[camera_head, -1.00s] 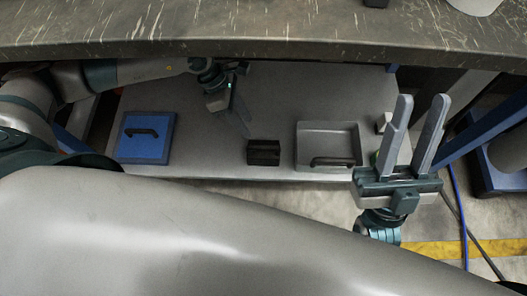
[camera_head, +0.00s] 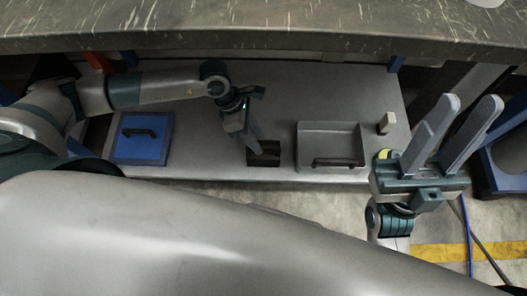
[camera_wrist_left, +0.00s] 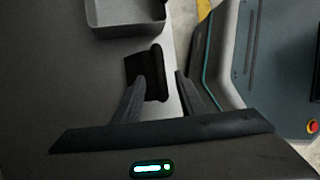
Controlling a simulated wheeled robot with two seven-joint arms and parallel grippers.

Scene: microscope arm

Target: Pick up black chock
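The black chock (camera_head: 266,158) lies on the grey shelf below the worktop, between the blue box and the grey tray. It also shows in the left wrist view (camera_wrist_left: 158,70), just beyond the fingertips. My left gripper (camera_head: 254,148) reaches down over the chock and hides part of it. In the left wrist view the two fingers of this gripper (camera_wrist_left: 161,76) are apart, with the chock at and between their tips. I cannot tell whether they touch it. My right gripper (camera_head: 468,102) is open and empty at the right, with its fingers pointing up.
A blue box (camera_head: 144,150) with a black handle stands left on the shelf (camera_head: 205,160). A grey open tray (camera_head: 330,138) with a black handle stands right of the chock, with a small pale block (camera_head: 386,123) beyond it. The dark worktop (camera_head: 260,28) overhangs the shelf's back.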

